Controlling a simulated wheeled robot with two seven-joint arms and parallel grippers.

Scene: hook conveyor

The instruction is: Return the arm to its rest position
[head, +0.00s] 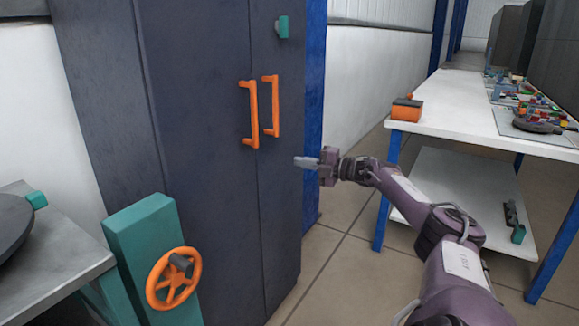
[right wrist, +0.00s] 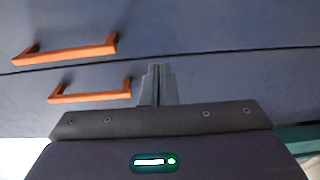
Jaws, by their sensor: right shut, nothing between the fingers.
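My right gripper (head: 306,162) is shut and empty in the head view, its fingers pointing left toward the dark cabinet (head: 200,110). In the right wrist view its closed fingers (right wrist: 158,72) point at the cabinet front, near the two orange handles. The left handle (head: 249,114) and the right handle (head: 272,106) stand upright side by side on the doors, which look closed. The gripper is apart from both handles, below and to the right of them in the head view. My left gripper is not in view.
A teal post with an orange handwheel (head: 174,278) stands at the lower left, beside a grey table (head: 65,240). At the right, a white workbench (head: 450,110) with blue legs carries an orange box (head: 406,109) and several coloured parts. Tiled floor (head: 335,225) lies between cabinet and bench.

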